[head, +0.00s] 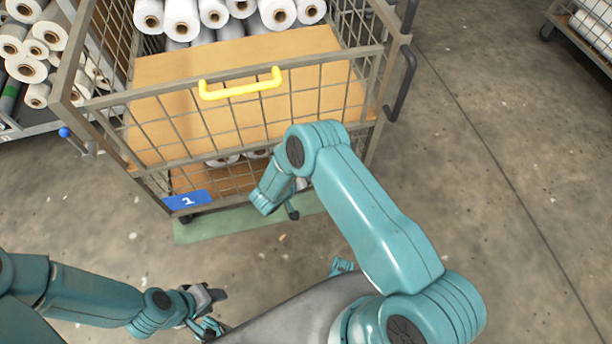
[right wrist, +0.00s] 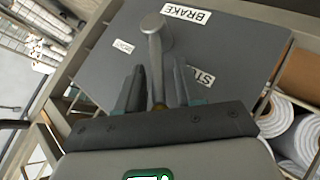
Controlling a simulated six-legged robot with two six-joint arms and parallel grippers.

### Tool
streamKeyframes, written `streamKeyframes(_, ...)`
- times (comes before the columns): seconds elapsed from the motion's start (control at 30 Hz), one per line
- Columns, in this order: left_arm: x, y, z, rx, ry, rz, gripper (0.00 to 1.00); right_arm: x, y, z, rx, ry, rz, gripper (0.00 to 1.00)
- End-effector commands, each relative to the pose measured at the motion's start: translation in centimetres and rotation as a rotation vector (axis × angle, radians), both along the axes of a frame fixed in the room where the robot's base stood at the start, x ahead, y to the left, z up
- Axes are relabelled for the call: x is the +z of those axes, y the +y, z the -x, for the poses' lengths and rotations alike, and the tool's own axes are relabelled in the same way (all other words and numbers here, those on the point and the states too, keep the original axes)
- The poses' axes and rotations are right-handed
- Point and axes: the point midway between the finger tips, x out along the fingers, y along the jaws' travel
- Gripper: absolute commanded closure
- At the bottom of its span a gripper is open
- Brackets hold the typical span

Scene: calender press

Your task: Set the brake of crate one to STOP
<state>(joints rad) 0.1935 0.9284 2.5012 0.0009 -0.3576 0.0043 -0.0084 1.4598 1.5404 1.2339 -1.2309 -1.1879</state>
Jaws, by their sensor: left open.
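Crate one (head: 230,130) is a wire cage with a blue "1" label (head: 188,200) low on its front. In the right wrist view, a dark brake plate (right wrist: 225,45) carries a BRAKE label (right wrist: 187,17), a partly hidden label reading "ST" (right wrist: 201,76) and a small label (right wrist: 123,46). A grey brake lever (right wrist: 155,45) with a round pivot points down from the plate. My right gripper (right wrist: 159,80) is open, its fingers either side of the lever, with gaps showing. In the head view my right arm hides the brake. My left gripper (head: 212,311) is open and empty, low and away from the crate.
Racks of rolls (head: 28,75) stand at left.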

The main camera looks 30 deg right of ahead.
Motion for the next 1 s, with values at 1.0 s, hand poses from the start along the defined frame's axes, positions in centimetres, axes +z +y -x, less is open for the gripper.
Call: streamKeyframes(1.0, 4.7, -0.9, 0.9, -0.036, 0.016, 0.007, 0.57, 8.2, 10.4, 5.2, 0.003, 0.004, -0.001, 0.61)
